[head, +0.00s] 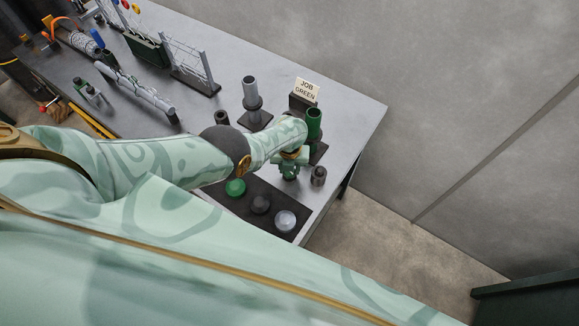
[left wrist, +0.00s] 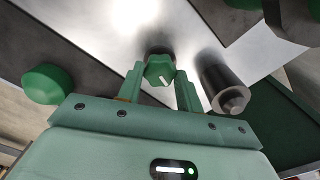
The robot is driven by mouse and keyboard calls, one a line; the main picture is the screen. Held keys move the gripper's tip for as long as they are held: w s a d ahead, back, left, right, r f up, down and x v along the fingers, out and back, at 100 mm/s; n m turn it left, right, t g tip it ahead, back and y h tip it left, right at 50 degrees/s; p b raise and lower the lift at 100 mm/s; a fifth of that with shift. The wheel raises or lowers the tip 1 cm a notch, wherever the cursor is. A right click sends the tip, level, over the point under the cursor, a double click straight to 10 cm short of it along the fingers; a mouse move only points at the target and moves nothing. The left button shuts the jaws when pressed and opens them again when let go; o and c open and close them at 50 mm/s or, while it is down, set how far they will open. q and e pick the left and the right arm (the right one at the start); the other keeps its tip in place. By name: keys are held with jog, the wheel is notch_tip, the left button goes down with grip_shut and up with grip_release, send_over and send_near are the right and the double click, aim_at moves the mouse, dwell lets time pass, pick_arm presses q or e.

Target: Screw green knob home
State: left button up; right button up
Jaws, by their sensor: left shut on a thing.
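My left gripper (head: 291,160) is over the right end of the bench. In the left wrist view its two fingers (left wrist: 160,86) are shut on a green lobed knob (left wrist: 158,68) with a white mark on its face. A dark round part shows just behind the knob; I cannot tell how far the knob is seated on it. In the head view the knob is mostly hidden by the gripper and cannot be told apart from it. My right gripper is in neither view.
A dark tray (head: 240,208) holds a green cap (head: 235,187), a dark cap (head: 260,204) and a pale cap (head: 285,221). A dark cylinder (head: 318,176) stands close beside the gripper. A green tube (head: 314,124) and a "JOB GREEN" card (head: 307,90) stand behind it.

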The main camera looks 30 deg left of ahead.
pick_arm(q)
jog(key=m, duration=0.4)
jog(key=shift+m, duration=0.4)
dwell(0.4)
jog(key=o, duration=1)
jog(key=shift+r, duration=0.1)
notch_tip(320, 180, up, 16)
jog(key=p, duration=1.1)
